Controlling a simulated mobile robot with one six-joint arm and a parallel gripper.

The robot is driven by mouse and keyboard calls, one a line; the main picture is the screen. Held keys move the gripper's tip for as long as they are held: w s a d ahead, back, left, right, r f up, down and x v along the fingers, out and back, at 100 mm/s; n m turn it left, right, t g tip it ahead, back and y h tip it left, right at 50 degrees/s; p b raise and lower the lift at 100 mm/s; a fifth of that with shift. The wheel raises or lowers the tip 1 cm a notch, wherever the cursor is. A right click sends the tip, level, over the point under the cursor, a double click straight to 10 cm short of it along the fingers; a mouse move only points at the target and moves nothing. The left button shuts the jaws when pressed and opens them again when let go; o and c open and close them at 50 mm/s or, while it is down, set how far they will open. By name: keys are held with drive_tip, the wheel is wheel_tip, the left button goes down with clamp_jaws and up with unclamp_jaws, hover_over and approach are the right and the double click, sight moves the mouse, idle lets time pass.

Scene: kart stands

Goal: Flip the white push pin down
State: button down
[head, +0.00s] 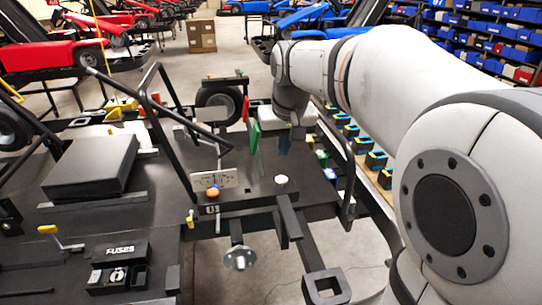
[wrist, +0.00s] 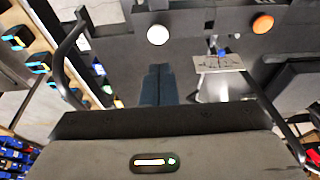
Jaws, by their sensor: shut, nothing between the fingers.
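The white push pin (head: 281,180) shows as a round white knob on the right part of a black box at the front of the kart frame. It also shows in the wrist view (wrist: 158,34), top centre. My gripper (head: 284,150) hangs fingers-down above and behind the knob in the head view, apart from it. In the wrist view its dark blue fingers (wrist: 158,72) lie side by side, shut and empty, with their tips just below the white knob in the picture. The pin's stem is hidden under the knob.
An orange knob (head: 212,192) sits left of the white one on the same box, near a white labelled plate (head: 214,179). A green lever (head: 254,137) stands close left of my gripper. Black tube rails (head: 348,165) rise at the right.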

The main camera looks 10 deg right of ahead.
sight(282, 181)
drive_tip(key=x, duration=0.4)
drive_tip(key=s+p+x, duration=0.1)
drive_tip(key=x, duration=0.2)
drive_tip(key=shift+f, duration=0.2)
wheel_tip(282, 181, down, 3)
drive_tip(key=shift+s+r+b, duration=0.15)
drive_tip(key=shift+r+b, duration=0.05)
drive_tip(key=shift+b, duration=1.05)
drive_tip(key=shift+s+f, duration=0.1)
drive_tip(key=shift+s, duration=0.2)
drive_tip(key=r+p, duration=0.1)
drive_tip(key=r, duration=0.1)
drive_tip(key=r+p, duration=0.1)
drive_tip(key=r, duration=0.1)
drive_tip(key=r+p, duration=0.2)
drive_tip(key=shift+w+r, duration=0.1)
drive_tip(key=shift+w, duration=0.2)
drive_tip(key=b+v, duration=0.2)
drive_tip(key=v, duration=0.7)
drive_tip(key=shift+s, duration=0.25)
